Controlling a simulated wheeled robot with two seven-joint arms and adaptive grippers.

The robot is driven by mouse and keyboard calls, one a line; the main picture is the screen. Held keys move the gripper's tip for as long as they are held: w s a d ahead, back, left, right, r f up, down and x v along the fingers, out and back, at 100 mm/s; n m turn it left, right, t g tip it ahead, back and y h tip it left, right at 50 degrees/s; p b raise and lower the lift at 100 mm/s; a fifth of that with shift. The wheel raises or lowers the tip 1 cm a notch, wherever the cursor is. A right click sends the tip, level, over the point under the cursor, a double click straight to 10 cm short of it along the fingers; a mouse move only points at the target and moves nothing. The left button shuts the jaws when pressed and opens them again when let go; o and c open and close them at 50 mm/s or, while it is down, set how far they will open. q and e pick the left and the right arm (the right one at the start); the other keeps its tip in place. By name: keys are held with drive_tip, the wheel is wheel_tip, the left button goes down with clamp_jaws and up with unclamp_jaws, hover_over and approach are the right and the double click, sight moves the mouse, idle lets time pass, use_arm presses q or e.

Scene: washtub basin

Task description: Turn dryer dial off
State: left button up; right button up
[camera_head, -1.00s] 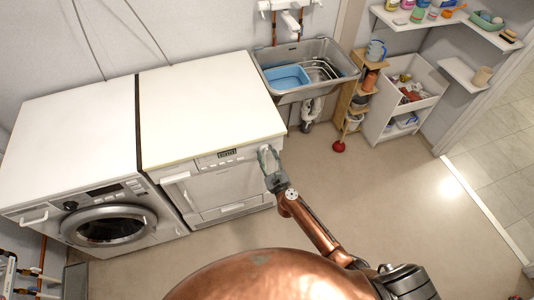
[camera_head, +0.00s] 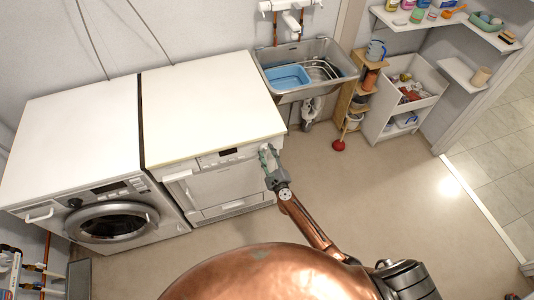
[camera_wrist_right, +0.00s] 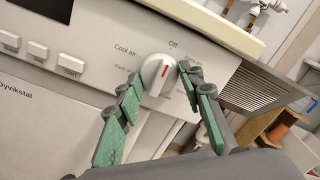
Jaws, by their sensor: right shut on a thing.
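The dryer (camera_head: 215,188) is the white machine on the right of the pair in the head view. Its white round dial (camera_wrist_right: 154,76) shows in the wrist view, with a red mark on its face pointing up toward the printed word "Off". My right gripper (camera_head: 266,155) is at the top right corner of the dryer front. In the wrist view its green-padded fingers are on both sides of the dial, shut on it. The gripper hides the dial in the head view. The dryer's display (camera_head: 228,153) looks dark. My left gripper is out of view.
A washing machine (camera_head: 105,208) stands left of the dryer. A grey sink (camera_head: 340,62) with a blue basin (camera_head: 286,77) is behind to the right. A wooden shelf (camera_head: 352,98) and white cart (camera_head: 385,125) stand beyond it. The floor (camera_head: 385,205) to the right is clear.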

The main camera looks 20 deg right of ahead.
drive_tip(key=shift+f, duration=0.1)
drive_tip(key=o, duration=1.2)
drive_tip(key=shift+c, duration=0.2)
drive_tip(key=shift+s, duration=0.1)
drive_tip(key=s, duration=1.1)
drive_tip(key=shift+s+d, duration=0.2)
drive_tip(key=shift+s, duration=0.2)
